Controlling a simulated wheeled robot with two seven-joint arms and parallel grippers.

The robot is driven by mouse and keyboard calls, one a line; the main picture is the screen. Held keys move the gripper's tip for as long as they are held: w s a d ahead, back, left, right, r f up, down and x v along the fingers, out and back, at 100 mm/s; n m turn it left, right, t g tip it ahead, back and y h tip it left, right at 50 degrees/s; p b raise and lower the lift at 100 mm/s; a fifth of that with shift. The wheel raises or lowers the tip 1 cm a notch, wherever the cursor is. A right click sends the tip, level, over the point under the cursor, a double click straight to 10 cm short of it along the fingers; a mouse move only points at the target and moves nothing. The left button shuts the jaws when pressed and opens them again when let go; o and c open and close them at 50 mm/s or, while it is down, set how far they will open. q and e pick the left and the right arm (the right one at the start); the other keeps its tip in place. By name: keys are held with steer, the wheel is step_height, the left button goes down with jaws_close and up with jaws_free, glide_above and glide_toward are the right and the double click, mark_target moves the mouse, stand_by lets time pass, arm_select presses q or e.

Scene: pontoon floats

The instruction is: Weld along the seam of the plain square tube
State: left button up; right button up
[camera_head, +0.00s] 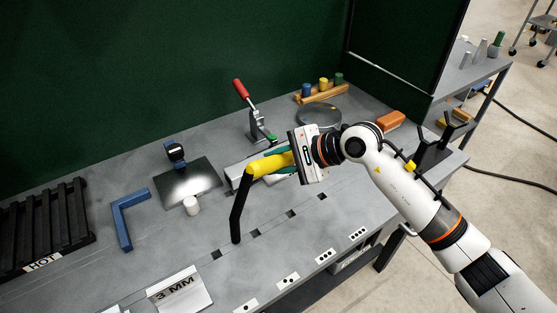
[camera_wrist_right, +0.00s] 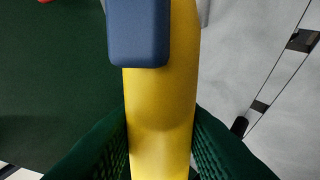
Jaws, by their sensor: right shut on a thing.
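My right gripper (camera_head: 282,163) comes in from the right in the head view. Its green fingers are shut on a yellow welding torch (camera_head: 265,165), which also fills the middle of the right wrist view (camera_wrist_right: 160,110), with a blue block on it (camera_wrist_right: 138,32). The torch's black neck (camera_head: 238,212) slants down to the left, its end close to the bench top; I cannot tell if it touches. A pale grey piece (camera_head: 236,174), perhaps the square tube, lies behind the torch, mostly hidden; its seam cannot be made out. A red-handled clamp (camera_head: 256,122) stands behind it. My left gripper is not in view.
On the grey bench are a metal plate (camera_head: 190,187), a white cylinder (camera_head: 191,206), a blue angle (camera_head: 124,222), a black "HOT" rack (camera_head: 45,226) and a "3 MM" sign (camera_head: 180,291). An orange block (camera_head: 390,121) and wooden cup rack (camera_head: 322,93) stand behind. Green screens close the back.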

mark_target(288, 155)
steer(key=shift+w+d+r+b, duration=0.1)
steer(key=shift+w+d+b, duration=0.55)
steer(key=shift+b, duration=0.35)
stand_by(1.2)
steer(key=shift+w+d+b, duration=0.2)
steer(key=shift+d+b, duration=0.1)
steer(key=shift+d, duration=0.05)
steer(key=shift+w+d, duration=0.1)
steer(key=shift+d, duration=0.05)
stand_by(1.0)
steer(key=shift+r+b, duration=0.15)
steer(key=shift+b, duration=0.35)
steer(key=shift+d, duration=0.1)
steer(key=shift+r, duration=0.1)
steer(key=shift+s+d+r, duration=0.1)
steer(key=shift+s+r, duration=0.15)
steer(key=shift+s, duration=0.05)
steer(key=shift+s+d+r+p, duration=0.35)
steer(key=shift+s+d+r, duration=0.2)
steer(key=shift+s+r, duration=0.25)
steer(key=shift+s+d+r+p, duration=0.35)
steer(key=shift+s+d+r, duration=0.25)
steer(key=shift+r, duration=0.25)
